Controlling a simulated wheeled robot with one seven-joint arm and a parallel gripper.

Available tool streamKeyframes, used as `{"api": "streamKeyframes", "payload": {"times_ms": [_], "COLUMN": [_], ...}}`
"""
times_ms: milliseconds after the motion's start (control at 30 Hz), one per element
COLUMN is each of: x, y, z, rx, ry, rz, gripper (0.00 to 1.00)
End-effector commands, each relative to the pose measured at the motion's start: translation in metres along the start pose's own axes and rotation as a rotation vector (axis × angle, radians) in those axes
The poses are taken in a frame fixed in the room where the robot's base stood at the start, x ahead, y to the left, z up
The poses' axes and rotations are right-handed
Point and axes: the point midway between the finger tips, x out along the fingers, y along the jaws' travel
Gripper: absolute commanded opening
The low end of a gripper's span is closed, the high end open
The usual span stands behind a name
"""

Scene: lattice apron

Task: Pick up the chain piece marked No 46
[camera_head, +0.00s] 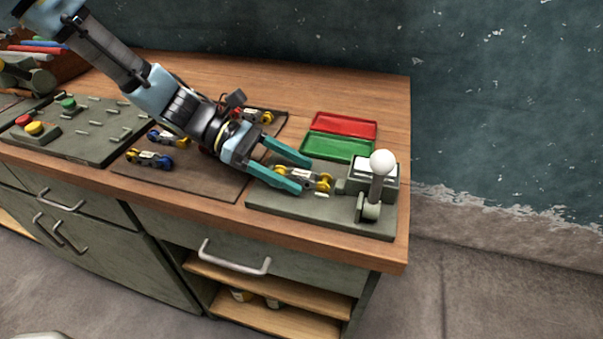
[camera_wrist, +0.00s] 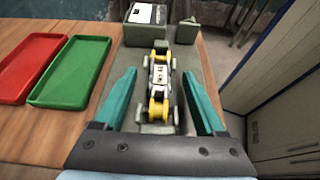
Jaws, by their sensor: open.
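A chain piece (camera_wrist: 160,80) with yellow ends and a pale marked middle lies on the grey-green fixture plate (camera_head: 270,205), by the lever with the white knob. It also shows in the head view (camera_head: 316,178). Its number is too small to read. My gripper (camera_wrist: 162,92) is open, with one teal finger on each side of this piece and gaps between. It also shows in the head view (camera_head: 305,176).
A red tray (camera_head: 345,124) and a green tray (camera_head: 338,147) lie behind the fixture. The white-knobbed lever (camera_head: 381,175) stands at its right end. A plate with red, yellow and green buttons (camera_head: 95,130) is at left. The bench edge (camera_head: 330,252) is close in front.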

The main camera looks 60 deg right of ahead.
Motion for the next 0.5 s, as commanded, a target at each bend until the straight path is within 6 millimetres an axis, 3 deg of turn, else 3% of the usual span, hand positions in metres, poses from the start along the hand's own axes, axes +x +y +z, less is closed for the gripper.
{"api": "streamKeyframes", "payload": {"times_ms": [133, 500], "x": [-0.0002, -0.0005], "y": [0.0, 0.0], "z": [-0.0003, -0.0002], "rx": [0.0, 0.0], "ry": [0.0, 0.0], "rz": [0.0, 0.0], "gripper": [0.71, 0.3]}}
